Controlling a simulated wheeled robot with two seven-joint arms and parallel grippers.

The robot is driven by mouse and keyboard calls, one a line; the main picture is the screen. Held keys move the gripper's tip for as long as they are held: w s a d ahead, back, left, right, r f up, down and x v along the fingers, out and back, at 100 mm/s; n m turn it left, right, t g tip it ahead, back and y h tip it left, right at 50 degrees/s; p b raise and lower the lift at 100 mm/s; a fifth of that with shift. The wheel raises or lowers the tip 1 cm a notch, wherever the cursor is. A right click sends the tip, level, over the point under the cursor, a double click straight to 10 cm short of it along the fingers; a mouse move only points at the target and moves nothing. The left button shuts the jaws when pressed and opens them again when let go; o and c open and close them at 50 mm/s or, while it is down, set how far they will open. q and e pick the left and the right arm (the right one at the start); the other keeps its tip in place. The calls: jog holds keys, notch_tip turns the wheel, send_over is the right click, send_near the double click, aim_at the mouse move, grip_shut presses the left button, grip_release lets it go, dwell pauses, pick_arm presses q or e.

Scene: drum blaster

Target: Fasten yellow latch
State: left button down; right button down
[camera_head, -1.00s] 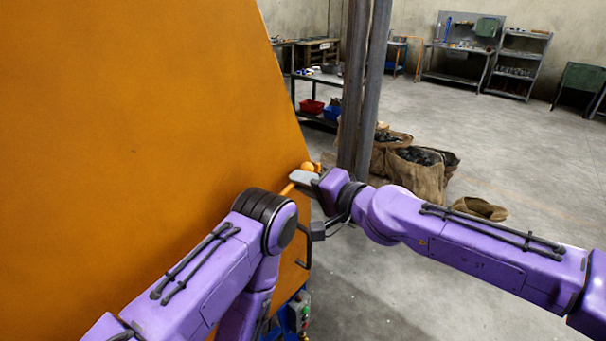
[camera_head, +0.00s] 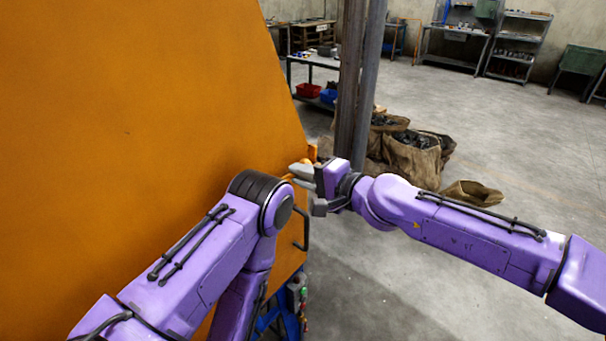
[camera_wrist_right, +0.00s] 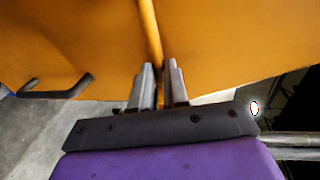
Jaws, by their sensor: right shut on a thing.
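The yellow latch (camera_head: 312,152) is an orange-yellow piece at the right edge of the big orange blaster door (camera_head: 120,130). In the right wrist view the latch (camera_wrist_right: 151,35) is a rod-like bar running down between my fingers. My right gripper (camera_head: 299,171) is at the door's edge, and in the wrist view (camera_wrist_right: 160,85) its two grey fingers are closed on the latch bar. The gripper hides part of the latch in the head view. My left arm crosses the lower left in front of the door; its gripper is out of view.
A black handle (camera_head: 304,230) sticks out from the door's edge below the latch; it also shows in the wrist view (camera_wrist_right: 55,90). A control box (camera_head: 297,292) is lower down. A steel post (camera_head: 355,90) and sacks (camera_head: 412,158) stand behind.

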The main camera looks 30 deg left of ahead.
jog(key=shift+f, duration=0.1)
jog(key=c, duration=1.1)
grip_release()
jog(key=v, duration=1)
jog(key=shift+d, duration=0.15)
